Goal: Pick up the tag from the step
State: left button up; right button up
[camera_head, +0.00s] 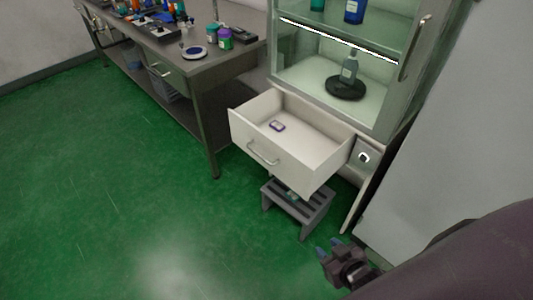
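A grey step stool (312,212) stands on the green floor below the open drawer. A small white tag-like piece with a purple edge (277,126) lies inside the drawer. My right gripper (329,247) is at the lower right, in front of and to the right of the stool. My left gripper is not in view.
The white drawer (278,163) is pulled out above the step and overhangs it. A glass-front cabinet (345,112) with bottles stands above. A grey workbench (212,78) with jars and tools stands at the left. The green floor (130,190) in front is clear.

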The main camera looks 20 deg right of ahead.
aim_at(291, 194)
jog(key=z, duration=1)
